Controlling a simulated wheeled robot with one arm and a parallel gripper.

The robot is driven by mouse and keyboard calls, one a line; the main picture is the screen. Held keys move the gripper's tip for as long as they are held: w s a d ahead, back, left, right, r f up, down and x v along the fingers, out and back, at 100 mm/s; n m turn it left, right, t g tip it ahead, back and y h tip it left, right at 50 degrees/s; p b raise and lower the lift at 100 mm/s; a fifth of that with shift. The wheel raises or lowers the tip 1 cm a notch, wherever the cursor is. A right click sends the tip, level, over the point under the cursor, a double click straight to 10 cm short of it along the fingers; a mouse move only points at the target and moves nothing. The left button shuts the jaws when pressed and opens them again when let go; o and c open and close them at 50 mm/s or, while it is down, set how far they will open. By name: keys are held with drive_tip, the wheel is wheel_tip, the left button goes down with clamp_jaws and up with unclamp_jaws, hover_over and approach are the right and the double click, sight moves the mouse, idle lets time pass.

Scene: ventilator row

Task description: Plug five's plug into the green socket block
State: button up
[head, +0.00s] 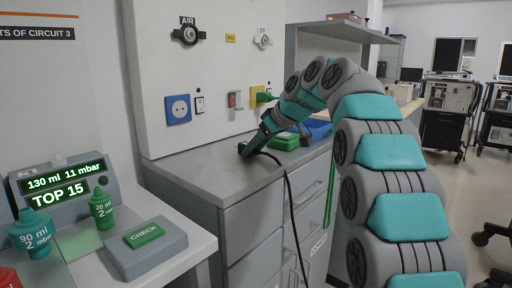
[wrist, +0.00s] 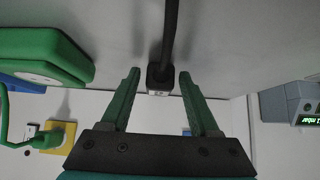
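A black plug (wrist: 160,78) with a small white label, too small to read, lies on the grey counter. Its black cable (wrist: 171,25) runs away from it, and in the head view the cable (head: 290,200) hangs over the counter's front edge. My gripper (wrist: 159,76) is open, with one green finger on each side of the plug and a visible gap on both sides. In the head view my gripper (head: 247,149) is low over the counter and mostly hides the plug. The green socket block (head: 284,141) sits on the counter right of my gripper; it also shows in the wrist view (wrist: 45,50).
A blue block (head: 318,128) stands beside the green one. On the wall are a blue socket (head: 178,109) and a yellow socket (head: 257,92) holding a green plug (head: 266,97). A grey console (head: 65,185) stands at left. The counter's left part is clear.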

drive_tip(key=shift+o, duration=1.1)
drive_tip(key=v, duration=0.8)
drive_tip(key=shift+f, duration=0.1)
